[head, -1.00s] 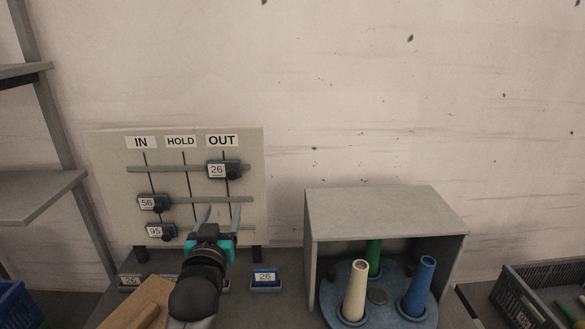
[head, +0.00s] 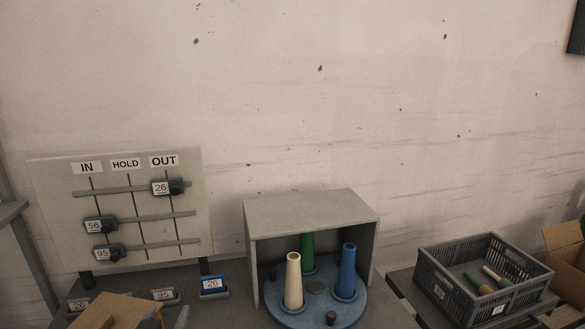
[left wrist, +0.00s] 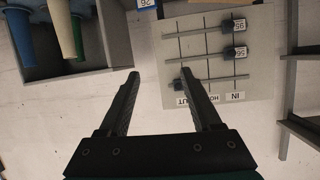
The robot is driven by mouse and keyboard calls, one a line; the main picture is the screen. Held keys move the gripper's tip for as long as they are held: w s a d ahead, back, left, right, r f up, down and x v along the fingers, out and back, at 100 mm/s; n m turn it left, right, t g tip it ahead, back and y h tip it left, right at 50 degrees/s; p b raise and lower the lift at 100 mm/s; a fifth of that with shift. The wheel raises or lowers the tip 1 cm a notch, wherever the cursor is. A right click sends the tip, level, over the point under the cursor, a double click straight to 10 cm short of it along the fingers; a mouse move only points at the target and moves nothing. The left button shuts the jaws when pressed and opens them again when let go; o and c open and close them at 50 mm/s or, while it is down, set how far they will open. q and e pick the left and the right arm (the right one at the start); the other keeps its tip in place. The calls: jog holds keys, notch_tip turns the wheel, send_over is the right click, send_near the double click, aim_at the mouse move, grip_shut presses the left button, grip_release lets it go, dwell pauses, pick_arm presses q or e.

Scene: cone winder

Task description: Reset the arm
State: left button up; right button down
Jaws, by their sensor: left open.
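My left gripper (left wrist: 160,75) shows in the left wrist view, with its two fingers apart and nothing between them. Beyond the fingers, upside down in that view, is the pale board with sliders (left wrist: 208,70). The left gripper is out of the head view, and my right gripper is in neither view. In the head view the board (head: 120,230) stands at the left. Its slider 26 (head: 165,187) is under OUT. Slider 56 (head: 98,225) and slider 95 (head: 105,253) are under IN.
A grey open-fronted housing (head: 310,209) holds a blue turntable (head: 318,318) with cream, green and blue cones. A grey crate (head: 470,290) with small items stands right. A cardboard box (head: 110,312) is at the lower left.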

pick_arm(q)
jog(key=s+d+f+m+g+h, duration=0.1)
jog(key=s+d+f+g, duration=0.25)
jog(key=s, duration=0.55)
jog(key=s+d+f+m+g+h, duration=0.1)
jog(key=s+d+f+g, duration=0.2)
jog(key=s, duration=0.6)
jog(key=s+d+f+m+g+h, duration=0.1)
jog(key=s+f+g, duration=0.35)
jog(key=s, duration=0.35)
notch_tip(320, 180, down, 29)
jog(key=s+b, duration=0.1)
jog(key=b, duration=0.7)
jog(key=s+a+f+b, duration=0.1)
jog(key=s+f+b, duration=0.3)
jog(key=s+f, duration=0.4)
jog(key=s+a+f+g+b, duration=0.1)
jog(key=s+f+b, duration=0.4)
jog(key=f, duration=1.1)
jog(key=s, duration=0.3)
jog(key=shift+s+a+f+m+g+y, duration=0.15)
jog(key=shift+a+f+m+g+y, duration=0.15)
jog(key=shift+a+m, duration=0.1)
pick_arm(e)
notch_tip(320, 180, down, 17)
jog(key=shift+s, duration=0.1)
